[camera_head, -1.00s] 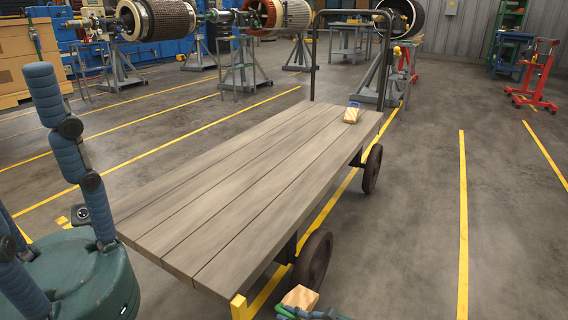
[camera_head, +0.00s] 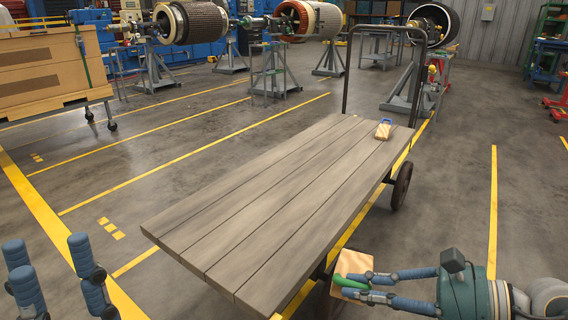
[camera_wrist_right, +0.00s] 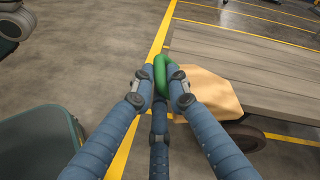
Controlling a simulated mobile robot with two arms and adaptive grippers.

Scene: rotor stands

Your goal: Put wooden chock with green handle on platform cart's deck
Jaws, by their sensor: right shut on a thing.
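The wooden chock (camera_head: 353,264) with a green handle (camera_head: 350,284) is held at the cart's right side, near its front end. My right gripper (camera_head: 345,283) is shut on the green handle. The right wrist view shows the fingers around the handle (camera_wrist_right: 160,75), with the wooden block (camera_wrist_right: 208,92) beside the deck edge. The platform cart's plank deck (camera_head: 270,205) fills the middle of the head view. My left gripper (camera_head: 48,246) is open and empty at the lower left, its fingers apart, clear of the cart.
A wooden chock with a blue handle (camera_head: 383,131) lies on the deck's far right corner. The rest of the deck is bare. The cart's push handle (camera_head: 346,75) stands at the far end. Rotor stands (camera_head: 153,70) and a wooden crate (camera_head: 45,70) are behind.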

